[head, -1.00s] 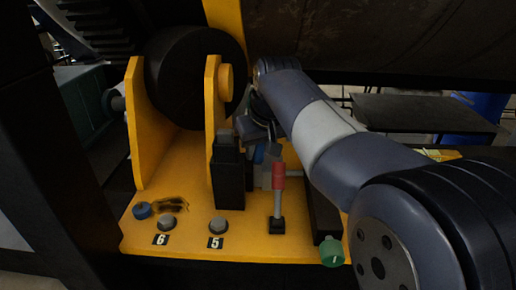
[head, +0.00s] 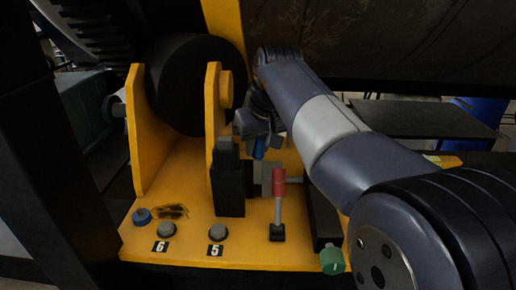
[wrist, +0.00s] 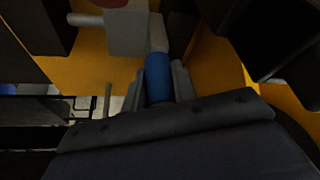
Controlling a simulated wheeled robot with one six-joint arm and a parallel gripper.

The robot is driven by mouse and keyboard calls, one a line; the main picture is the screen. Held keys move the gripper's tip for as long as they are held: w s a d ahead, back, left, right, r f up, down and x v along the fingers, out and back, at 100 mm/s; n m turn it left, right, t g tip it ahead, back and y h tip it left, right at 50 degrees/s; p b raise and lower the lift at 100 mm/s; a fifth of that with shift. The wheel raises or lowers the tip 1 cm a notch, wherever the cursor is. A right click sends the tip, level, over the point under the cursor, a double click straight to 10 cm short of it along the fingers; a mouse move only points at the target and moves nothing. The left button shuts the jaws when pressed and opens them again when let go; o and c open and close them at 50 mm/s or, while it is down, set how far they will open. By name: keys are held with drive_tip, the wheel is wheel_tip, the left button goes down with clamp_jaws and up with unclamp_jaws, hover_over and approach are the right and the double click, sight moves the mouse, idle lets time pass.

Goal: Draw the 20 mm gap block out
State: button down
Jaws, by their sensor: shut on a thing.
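The gap block shows as a blue grip (wrist: 158,78) with a light grey end (wrist: 157,32) beyond it in the wrist view. My gripper (wrist: 160,90) is shut on the blue grip, one finger on each side. In the head view the blue grip (head: 259,149) hangs under my gripper (head: 258,136), just right of and behind a black upright block (head: 228,185). The grey end lies against or close beside a grey block (wrist: 126,32) with a rod; I cannot tell whether they touch. The lower end is partly hidden in the head view.
A red-handled lever (head: 278,190) stands close in front, with a green knob (head: 332,260) to its right. A yellow bracket (head: 213,110) with a black roller (head: 185,85) stands left. Buttons 6 (head: 166,229) and 5 (head: 217,232) sit on the yellow base's front.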

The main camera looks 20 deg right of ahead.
drive_tip(key=shift+r, duration=2.3)
